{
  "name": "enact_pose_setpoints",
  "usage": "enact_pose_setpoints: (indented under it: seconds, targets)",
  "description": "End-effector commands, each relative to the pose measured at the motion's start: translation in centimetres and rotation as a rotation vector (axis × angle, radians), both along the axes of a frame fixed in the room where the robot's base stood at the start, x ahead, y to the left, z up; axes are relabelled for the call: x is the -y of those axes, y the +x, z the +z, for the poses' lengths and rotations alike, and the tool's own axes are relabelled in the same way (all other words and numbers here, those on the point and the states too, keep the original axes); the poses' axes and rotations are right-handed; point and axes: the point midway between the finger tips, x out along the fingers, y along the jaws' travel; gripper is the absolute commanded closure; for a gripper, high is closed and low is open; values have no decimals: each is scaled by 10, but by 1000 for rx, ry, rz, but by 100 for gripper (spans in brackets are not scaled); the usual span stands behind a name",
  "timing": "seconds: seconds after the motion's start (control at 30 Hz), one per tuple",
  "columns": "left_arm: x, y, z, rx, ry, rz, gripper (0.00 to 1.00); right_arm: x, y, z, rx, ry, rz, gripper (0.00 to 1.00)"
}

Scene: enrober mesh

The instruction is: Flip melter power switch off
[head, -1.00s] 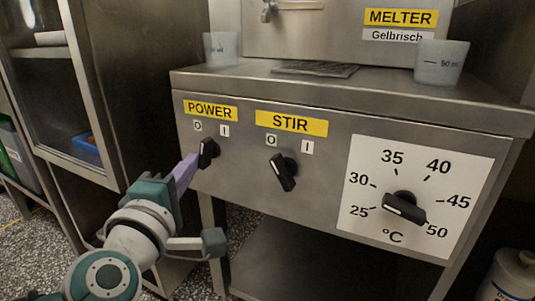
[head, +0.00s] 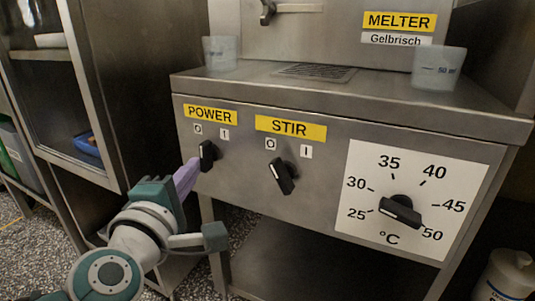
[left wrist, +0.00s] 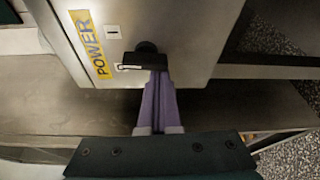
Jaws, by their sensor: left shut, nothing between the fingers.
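The melter's black power switch (head: 208,155) is on the left of the steel front panel, under the yellow POWER label (head: 211,114) and the small O (head: 198,129) and I (head: 224,133) plates. Its handle stands nearly upright, leaning slightly toward O. My left gripper (head: 192,168) is shut and empty, its purple fingers at the lower left of the switch. In the left wrist view the fingertips (left wrist: 158,76) are right at the black handle (left wrist: 144,58) and seem to touch it; they hide part of it. My right gripper is out of view.
The STIR switch (head: 282,177) and temperature dial (head: 400,211) sit further right on the same panel. Two measuring cups (head: 219,53) (head: 438,68) stand on the ledge above. A steel cabinet (head: 95,90) stands at the left. A white bottle (head: 507,278) is low at the right.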

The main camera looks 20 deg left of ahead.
Motion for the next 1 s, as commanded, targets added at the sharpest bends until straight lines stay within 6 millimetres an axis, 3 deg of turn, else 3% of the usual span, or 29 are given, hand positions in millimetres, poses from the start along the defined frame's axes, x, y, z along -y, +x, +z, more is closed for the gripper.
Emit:
enact_pose_setpoints:
  seconds: [1.0]
  targets:
    - [3, 0, -1, -9, -121, -1, 100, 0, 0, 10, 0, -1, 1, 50]
